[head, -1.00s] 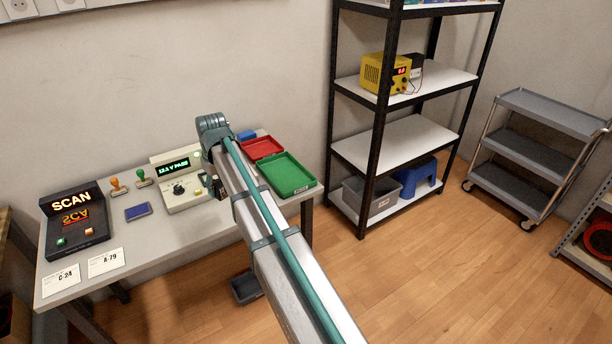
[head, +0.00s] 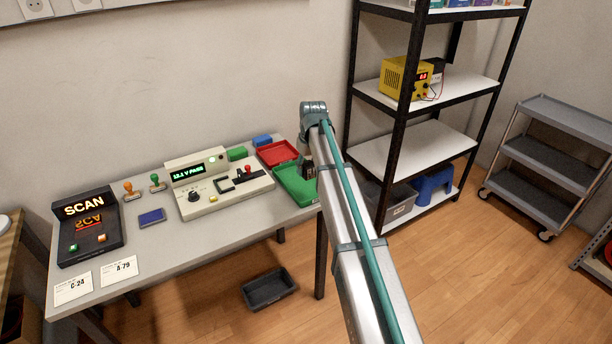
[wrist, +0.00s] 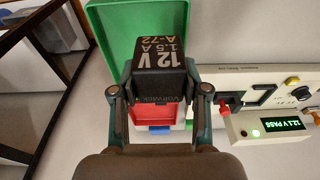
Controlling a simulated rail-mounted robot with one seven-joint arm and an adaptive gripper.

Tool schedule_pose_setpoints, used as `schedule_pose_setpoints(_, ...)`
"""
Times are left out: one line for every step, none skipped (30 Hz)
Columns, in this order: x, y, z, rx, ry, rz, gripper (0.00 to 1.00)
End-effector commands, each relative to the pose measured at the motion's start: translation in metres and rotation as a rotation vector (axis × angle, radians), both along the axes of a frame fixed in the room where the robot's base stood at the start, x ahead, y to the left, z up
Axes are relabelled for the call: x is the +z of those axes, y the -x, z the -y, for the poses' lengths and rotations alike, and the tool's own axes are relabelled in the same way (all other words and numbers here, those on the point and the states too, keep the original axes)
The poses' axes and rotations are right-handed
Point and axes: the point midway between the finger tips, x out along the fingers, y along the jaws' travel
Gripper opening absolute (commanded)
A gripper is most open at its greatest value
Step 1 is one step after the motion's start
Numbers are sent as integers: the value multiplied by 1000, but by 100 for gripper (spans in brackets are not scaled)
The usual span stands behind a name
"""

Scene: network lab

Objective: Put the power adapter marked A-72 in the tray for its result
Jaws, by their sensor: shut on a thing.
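The power adapter (wrist: 160,58) is a black block with white print reading 12 V, 1.5 A, A-72. My gripper (wrist: 160,78) is shut on it, one finger on each side. In the head view the adapter (head: 308,170) shows as a dark block beside my arm, over or near the green tray (head: 290,188). In the wrist view the green tray (wrist: 113,22) lies behind the adapter. The red tray (head: 278,153) is just behind the green one. The tester (head: 220,184) displays 12.1 V PASS. My arm hides part of the green tray.
A scanner (head: 88,228), two stamps (head: 130,191), a blue pad (head: 151,217) and cards marked C-24 (head: 73,287) and A-79 (head: 119,268) lie on the left of the bench. A black shelf rack (head: 405,120) stands close on the right. A dark bin (head: 269,289) is on the floor.

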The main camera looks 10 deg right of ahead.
Motion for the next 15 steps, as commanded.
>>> schedule_pose_setpoints(-3,-17,0,0,0,-2,0)
schedule_pose_setpoints(-5,-24,0,0,0,-1,0)
schedule_pose_setpoints(-9,-33,0,0,0,-1,0)
schedule_pose_setpoints(-12,-40,0,0,0,-2,0)
schedule_pose_setpoints(-16,-46,0,0,0,-2,0)
schedule_pose_setpoints(-21,-53,0,0,0,-2,0)
schedule_pose_setpoints(-28,-56,0,0,0,-2,0)
schedule_pose_setpoints(-34,-60,0,0,0,-3,0)
schedule_pose_setpoints(-41,-65,0,0,0,-2,0)
schedule_pose_setpoints(-45,-69,0,0,0,-1,0)
schedule_pose_setpoints(-49,-72,0,0,0,-2,0)
schedule_pose_setpoints(-55,-76,0,0,0,-2,0)
schedule_pose_setpoints(-58,-78,0,0,0,-1,0)
schedule_pose_setpoints(-60,-80,0,0,0,0,0)
schedule_pose_setpoints(-63,-83,0,0,0,0,0)
